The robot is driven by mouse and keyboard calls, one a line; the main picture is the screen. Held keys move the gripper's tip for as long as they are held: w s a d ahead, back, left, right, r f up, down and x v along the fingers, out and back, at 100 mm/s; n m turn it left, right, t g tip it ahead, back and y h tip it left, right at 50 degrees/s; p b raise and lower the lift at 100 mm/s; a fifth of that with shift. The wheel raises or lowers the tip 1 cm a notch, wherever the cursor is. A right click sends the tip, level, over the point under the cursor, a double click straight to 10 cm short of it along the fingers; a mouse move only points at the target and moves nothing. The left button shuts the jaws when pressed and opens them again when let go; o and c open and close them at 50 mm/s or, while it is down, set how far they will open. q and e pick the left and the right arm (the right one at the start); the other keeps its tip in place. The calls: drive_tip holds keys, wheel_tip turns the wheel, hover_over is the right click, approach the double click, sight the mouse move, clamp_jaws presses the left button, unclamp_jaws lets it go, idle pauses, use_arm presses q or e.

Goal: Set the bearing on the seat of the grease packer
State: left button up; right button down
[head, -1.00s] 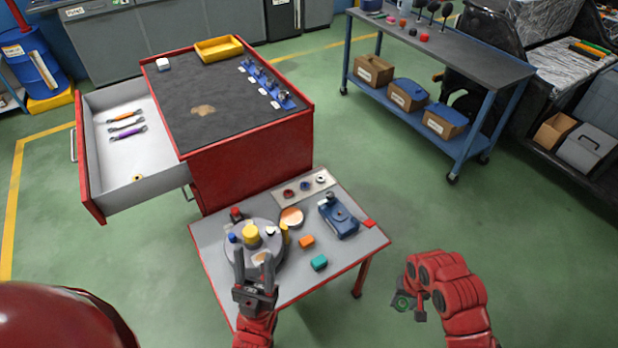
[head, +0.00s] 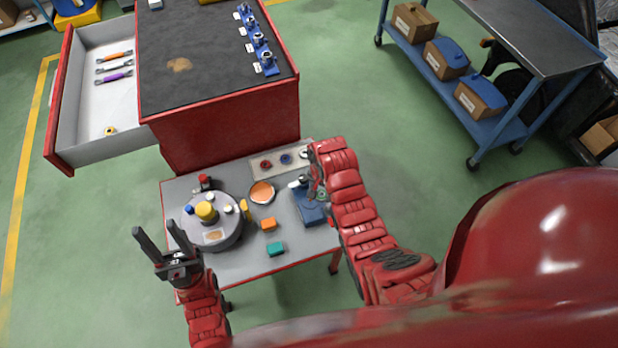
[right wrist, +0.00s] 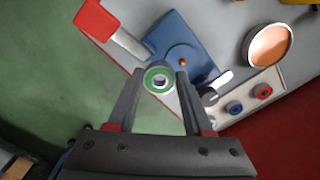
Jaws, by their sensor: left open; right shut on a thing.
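The blue grease packer (head: 309,212) stands at the right end of the small grey table. In the right wrist view its blue body (right wrist: 168,38) shows a small brass-coloured point (right wrist: 183,62) on top and a silver rod with a red end (right wrist: 97,19) beside it. My right gripper (right wrist: 159,76) is shut on the green-ringed bearing (right wrist: 159,81), beside the packer's near edge in that view. I cannot tell its height above the packer. In the head view my right gripper (head: 316,188) partly covers the packer. My left gripper (head: 160,236) is open and empty, left of the round turntable.
On the table (head: 240,258) are a grey turntable (head: 222,240) with small containers, an orange-topped dish (head: 262,193), an orange block (head: 268,224) and a green block (head: 276,249). A pale tray with red and blue rings (right wrist: 250,100) lies near the packer. A red cabinet (head: 225,130) stands behind.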

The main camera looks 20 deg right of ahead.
sight(309, 200)
drive_tip(key=w+a+m, duration=0.1)
drive_tip(key=w+r, duration=0.1)
drive_tip(key=w+a+m+p, duration=0.1)
drive_tip(key=shift+a+r+m, duration=0.25)
drive_tip(key=shift+a+m, duration=0.05)
drive_tip(key=shift+a, duration=0.05)
drive_tip(key=shift+d+f+b, duration=0.15)
drive_tip(key=shift+f+b, duration=0.2)
drive_tip(key=shift+f, duration=0.3)
wheel_tip(309, 200, down, 4)
drive_tip(key=shift+r+b, duration=0.25)
drive_tip(key=shift+b, duration=0.7)
drive_tip(key=shift+f+b, duration=0.55)
drive_tip(key=shift+f, duration=0.05)
drive_tip(key=shift+a, duration=0.25)
drive_tip(key=shift+b, duration=0.5)
drive_tip(key=shift+f, duration=0.1)
